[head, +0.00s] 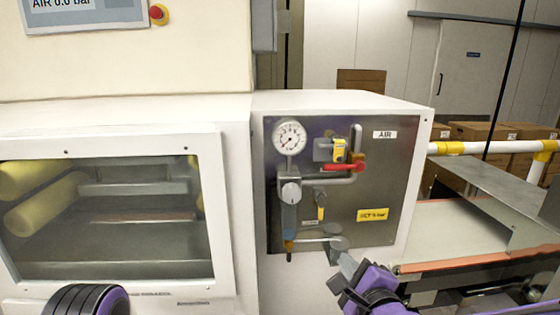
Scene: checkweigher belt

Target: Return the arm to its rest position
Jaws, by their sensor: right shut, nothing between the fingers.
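My right gripper (342,262) comes in from the bottom, with purple housing and grey fingers. It is shut and empty, in front of the lower right part of the air panel (385,165). Its tips appear close to a round grey part (338,243) at the panel's lower edge; I cannot tell whether they touch. A black and purple part of my left arm (90,300) shows at the bottom left. My left gripper is not in view.
The panel carries a pressure gauge (290,139), a red-handled valve (346,165) and a yellow label (372,214). A display (82,12) reads "AIR 0.0 bar". A windowed cabinet (110,215) stands left. A conveyor belt (450,235) lies right, boxes behind.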

